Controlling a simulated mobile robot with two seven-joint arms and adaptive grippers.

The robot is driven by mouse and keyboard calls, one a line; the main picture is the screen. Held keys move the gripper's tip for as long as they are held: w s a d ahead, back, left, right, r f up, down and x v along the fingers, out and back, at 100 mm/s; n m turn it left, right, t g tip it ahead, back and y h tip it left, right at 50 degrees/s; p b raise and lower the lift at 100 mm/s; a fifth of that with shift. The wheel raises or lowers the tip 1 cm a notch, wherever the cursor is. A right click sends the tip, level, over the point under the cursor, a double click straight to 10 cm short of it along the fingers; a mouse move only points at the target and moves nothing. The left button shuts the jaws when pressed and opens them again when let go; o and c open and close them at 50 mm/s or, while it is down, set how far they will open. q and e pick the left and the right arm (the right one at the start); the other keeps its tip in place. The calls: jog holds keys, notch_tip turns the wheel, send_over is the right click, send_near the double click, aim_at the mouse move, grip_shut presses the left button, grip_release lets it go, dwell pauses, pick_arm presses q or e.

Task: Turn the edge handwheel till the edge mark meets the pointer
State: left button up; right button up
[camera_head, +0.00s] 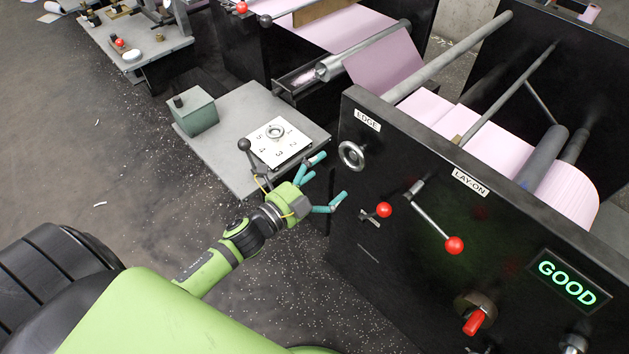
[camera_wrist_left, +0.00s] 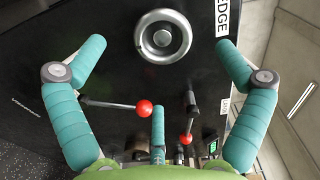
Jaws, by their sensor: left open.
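The edge handwheel (camera_head: 351,155), a small silver ring with a hub, sits on the black side panel (camera_head: 400,250) below the EDGE label (camera_head: 367,120). It also shows at the top middle of the left wrist view (camera_wrist_left: 162,36). My left gripper (camera_head: 331,178) is open and empty, its teal fingers pointing at the panel, apart from the wheel. In the left wrist view its fingers (camera_wrist_left: 160,46) are spread to either side of the wheel. I cannot make out the edge mark or the pointer. My right gripper is not in view.
A red-knobbed lever (camera_head: 384,210) sits below the handwheel, and the LAY-ON lever (camera_head: 454,245) is to its right. A lit GOOD display (camera_head: 567,280) is at the lower right. A grey table (camera_head: 225,135) with a numbered plate and green box stands behind my left arm.

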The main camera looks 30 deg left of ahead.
pick_arm(q)
jog(key=shift+v, duration=1.5)
jog(key=shift+f, duration=0.1)
jog(key=s+a+f+n+g+y, duration=0.2)
jog(key=s+f+n, duration=0.1)
jog(key=f, duration=0.6)
jog(key=s+a+f+n+g+y, duration=0.1)
jog(key=s+f+n+g, duration=0.15)
jog(key=f, duration=0.65)
jog(key=s+a+f+n+g+y, duration=0.2)
jog(key=s+f+n, duration=0.2)
jog(key=f, duration=0.5)
jog(key=s+d+f+n+g, duration=0.1)
jog(key=s+f+n+g, duration=0.1)
jog(key=s+f, duration=0.3)
jog(key=s+d+f+n+g, duration=0.1)
jog(key=s+f+n+g, duration=0.2)
jog(key=s, duration=1)
jog(key=s+d+f+n+g+y, duration=0.1)
jog(key=s+f+g, duration=0.3)
jog(key=s+f, duration=0.5)
jog(key=shift+s+d+n, duration=0.2)
jog(key=shift+s+n, duration=0.35)
jog(key=shift+n, duration=0.3)
jog(key=shift+g, duration=0.25)
